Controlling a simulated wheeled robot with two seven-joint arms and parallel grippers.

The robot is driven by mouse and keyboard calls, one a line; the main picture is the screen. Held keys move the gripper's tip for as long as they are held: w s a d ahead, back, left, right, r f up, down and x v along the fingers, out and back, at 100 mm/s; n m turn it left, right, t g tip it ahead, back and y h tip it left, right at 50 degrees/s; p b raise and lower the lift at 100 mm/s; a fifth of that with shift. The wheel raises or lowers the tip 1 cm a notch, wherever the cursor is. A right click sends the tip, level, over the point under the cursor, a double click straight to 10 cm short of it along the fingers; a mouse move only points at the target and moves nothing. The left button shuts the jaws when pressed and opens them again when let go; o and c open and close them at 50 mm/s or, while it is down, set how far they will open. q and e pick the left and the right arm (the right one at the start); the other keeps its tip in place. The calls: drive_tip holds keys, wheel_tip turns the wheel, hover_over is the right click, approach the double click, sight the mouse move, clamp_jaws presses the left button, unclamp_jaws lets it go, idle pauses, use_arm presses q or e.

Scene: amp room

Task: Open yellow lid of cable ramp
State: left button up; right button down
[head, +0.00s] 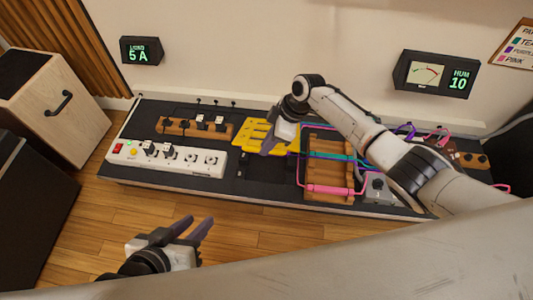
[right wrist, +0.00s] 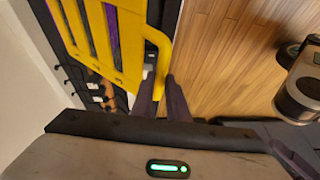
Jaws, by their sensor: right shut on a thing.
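The yellow lid (head: 252,130) of the cable ramp lies at the middle of the black bench, with slots in it. In the right wrist view the lid (right wrist: 128,45) fills the upper left, and purple cable shows through its slots. My right gripper (head: 272,147) is over the lid's right part in the head view. In the right wrist view its fingers (right wrist: 163,92) are shut on the lid's rounded yellow handle. I cannot tell how far the lid is raised. My left gripper (head: 200,230) is open and empty, in front of the bench over the floor.
A white power strip (head: 185,158) and a wooden block with plugs (head: 185,128) are left of the lid. A wooden frame (head: 330,150) with pink, teal and purple cables is close on its right. A grey box (head: 377,187) stands beyond it. The floor in front is clear.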

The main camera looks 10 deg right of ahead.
drive_tip(key=shift+w+d+r+t, duration=0.2)
drive_tip(key=shift+w+d, duration=0.1)
drive_tip(key=shift+w, duration=0.2)
drive_tip(key=shift+w+d+r+t, duration=0.1)
drive_tip(key=shift+w+d+r, duration=0.15)
drive_tip(key=shift+w, duration=0.2)
drive_tip(key=c, duration=1.7)
unclamp_jaws()
drive_tip(key=shift+f, duration=0.25)
use_arm(q)
drive_tip(key=shift+w+f, duration=0.1)
use_arm(e)
drive_tip(key=shift+s+a, duration=0.15)
drive_tip(key=shift+a, duration=0.05)
drive_tip(key=shift+r, duration=0.1)
